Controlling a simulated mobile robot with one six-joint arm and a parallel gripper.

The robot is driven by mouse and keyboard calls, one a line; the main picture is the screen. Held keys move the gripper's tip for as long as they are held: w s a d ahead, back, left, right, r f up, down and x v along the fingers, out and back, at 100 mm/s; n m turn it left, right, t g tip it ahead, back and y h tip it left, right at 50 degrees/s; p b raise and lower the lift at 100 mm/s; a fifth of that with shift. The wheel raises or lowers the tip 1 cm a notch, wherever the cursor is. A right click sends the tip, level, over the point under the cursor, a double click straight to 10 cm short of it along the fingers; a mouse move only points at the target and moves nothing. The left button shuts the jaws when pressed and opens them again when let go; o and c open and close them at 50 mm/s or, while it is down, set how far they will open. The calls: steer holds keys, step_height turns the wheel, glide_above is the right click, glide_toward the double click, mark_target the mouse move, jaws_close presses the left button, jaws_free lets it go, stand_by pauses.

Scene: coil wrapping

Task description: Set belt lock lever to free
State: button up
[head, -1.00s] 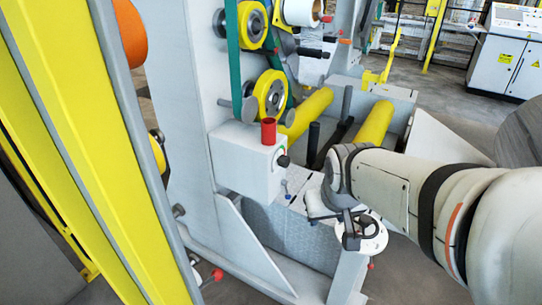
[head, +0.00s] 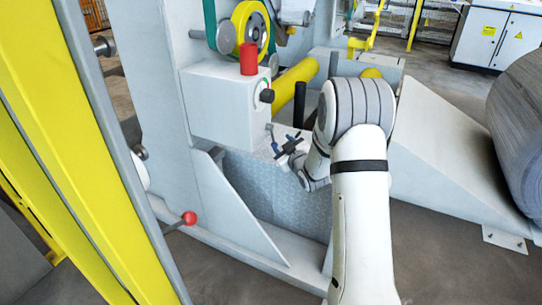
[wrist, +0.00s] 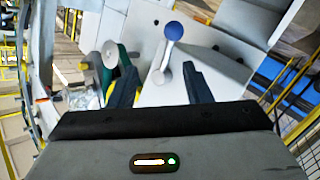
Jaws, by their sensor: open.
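A lever with a blue ball knob (wrist: 174,31) stands out from a light grey panel in the wrist view. Its pale shaft runs down from the knob to a rounded base. My gripper (wrist: 158,68) is open, with one dark finger on each side of the lever's lower part. The knob lies beyond the fingertips, and I cannot tell whether either finger touches the lever. In the head view my gripper (head: 288,147) is small and dark, at the panel below the grey box, with the lever (head: 270,130) beside it.
The grey box (head: 225,105) carries a red cylinder (head: 249,58) and a black knob (head: 267,96). A red-knobbed lever (head: 189,218) sits low on the frame. Yellow rollers (head: 296,82) lie behind. A large coil (head: 525,120) stands at right.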

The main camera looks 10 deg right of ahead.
steer(key=w+a+f+t+y+b, duration=0.1)
steer(key=w+f, duration=0.3)
steer(key=w, duration=0.4)
steer(key=shift+w+a+n+y+b, duration=0.15)
steer(key=shift+a+n+y+b, duration=0.2)
steer(key=shift+a+b, duration=0.5)
steer(key=shift+d+f, duration=0.1)
steer(key=shift+f, duration=0.05)
jaws_close()
